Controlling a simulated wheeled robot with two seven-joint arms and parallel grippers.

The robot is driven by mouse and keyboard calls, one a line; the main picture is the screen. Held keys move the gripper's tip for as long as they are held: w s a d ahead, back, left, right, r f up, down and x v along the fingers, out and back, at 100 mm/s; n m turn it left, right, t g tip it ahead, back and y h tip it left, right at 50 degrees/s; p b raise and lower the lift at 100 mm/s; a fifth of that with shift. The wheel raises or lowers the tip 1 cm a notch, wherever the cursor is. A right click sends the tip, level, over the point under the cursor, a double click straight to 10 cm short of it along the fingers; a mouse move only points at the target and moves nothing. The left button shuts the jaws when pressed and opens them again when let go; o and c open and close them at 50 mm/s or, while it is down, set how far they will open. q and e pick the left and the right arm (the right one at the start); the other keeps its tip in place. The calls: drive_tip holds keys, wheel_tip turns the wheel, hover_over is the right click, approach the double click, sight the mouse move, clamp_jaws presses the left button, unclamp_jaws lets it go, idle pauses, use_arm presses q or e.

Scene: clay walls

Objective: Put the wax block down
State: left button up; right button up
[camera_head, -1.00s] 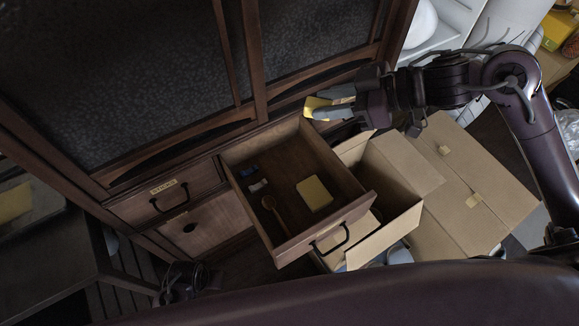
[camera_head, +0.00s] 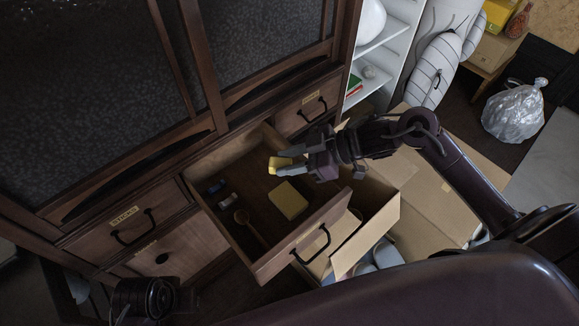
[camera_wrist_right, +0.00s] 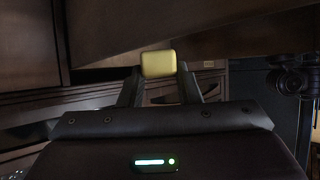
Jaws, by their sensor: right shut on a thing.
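The wax block (camera_head: 275,165), small and pale yellow, is between the fingers of my right gripper (camera_head: 284,163), which is shut on it. In the head view it appears above the open drawer (camera_head: 330,208), toward its back right. In the right wrist view the wax block (camera_wrist_right: 158,63) sits between the fingertips (camera_wrist_right: 158,72). The exact height above the drawer floor cannot be told. A dark mechanism of my left arm (camera_head: 145,298) shows at the bottom left; its fingers cannot be made out.
The drawer holds another yellow block (camera_head: 288,200), a wooden spoon (camera_head: 250,226) and small items (camera_head: 217,187) at its left. A cardboard box (camera_head: 375,232) stands right of the drawer. Closed drawers flank it in the cabinet. Bare drawer floor shows around the yellow block.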

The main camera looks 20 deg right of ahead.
drive_tip(key=shift+f, duration=1.1)
use_arm(q)
drive_tip(key=shift+w+d+f, duration=0.15)
drive_tip(key=shift+d+f, duration=0.15)
drive_tip(key=shift+d, duration=0.1)
use_arm(e)
drive_tip(key=shift+f, duration=0.6)
use_arm(q)
drive_tip(key=shift+t, duration=0.3)
use_arm(e)
drive_tip(key=o, duration=0.7)
drive_tip(key=shift+s+f, duration=0.1)
